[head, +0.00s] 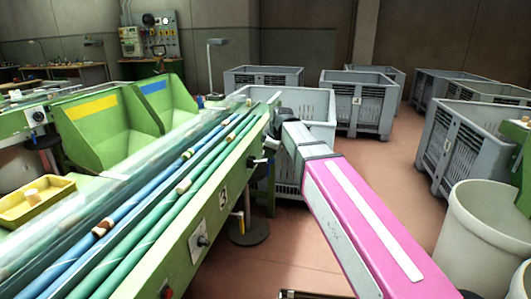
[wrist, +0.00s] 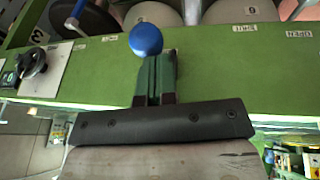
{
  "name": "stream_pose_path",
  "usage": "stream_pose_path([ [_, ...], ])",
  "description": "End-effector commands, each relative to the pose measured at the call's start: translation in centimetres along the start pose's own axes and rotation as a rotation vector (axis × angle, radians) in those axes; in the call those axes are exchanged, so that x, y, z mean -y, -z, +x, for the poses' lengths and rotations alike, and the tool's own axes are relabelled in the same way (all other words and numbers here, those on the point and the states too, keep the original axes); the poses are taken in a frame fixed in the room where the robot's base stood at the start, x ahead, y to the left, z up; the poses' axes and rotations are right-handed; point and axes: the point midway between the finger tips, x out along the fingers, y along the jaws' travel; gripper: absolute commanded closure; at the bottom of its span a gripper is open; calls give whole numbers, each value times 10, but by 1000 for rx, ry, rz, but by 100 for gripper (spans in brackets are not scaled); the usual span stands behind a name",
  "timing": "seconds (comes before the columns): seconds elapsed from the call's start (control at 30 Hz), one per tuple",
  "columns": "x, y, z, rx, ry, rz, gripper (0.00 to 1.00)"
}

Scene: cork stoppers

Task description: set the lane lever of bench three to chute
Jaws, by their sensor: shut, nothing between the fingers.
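Bench three (head: 185,225) is a long green bench with a plate marked 3 (head: 223,197) on its side. In the wrist view its green face (wrist: 215,70) lies across the picture, with upside-down labels. A blue ball knob (wrist: 145,39), apparently the lever's, stands against this face between small white labels (wrist: 243,28); its stem is hidden. In the head view my arm reaches the bench's far end, and the fingers are not clear.
A black rotary knob (wrist: 32,63) on a pale plate is left of my gripper in the wrist view. A label reading OPEN (wrist: 299,34) is at the right. Grey crates (head: 358,100) stand beyond the bench; a pale bin (head: 485,235) is at right.

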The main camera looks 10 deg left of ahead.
Motion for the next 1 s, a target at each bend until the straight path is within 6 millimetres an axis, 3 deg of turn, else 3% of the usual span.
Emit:
stream_pose_path([
  [0.2, 4, -18, 13, -203, 0, 37, 100],
  [0.6, 6, -32, 35, -474, 1, 79, 100],
  [1.0, 9, -39, 56, -479, 1, 77, 100],
])
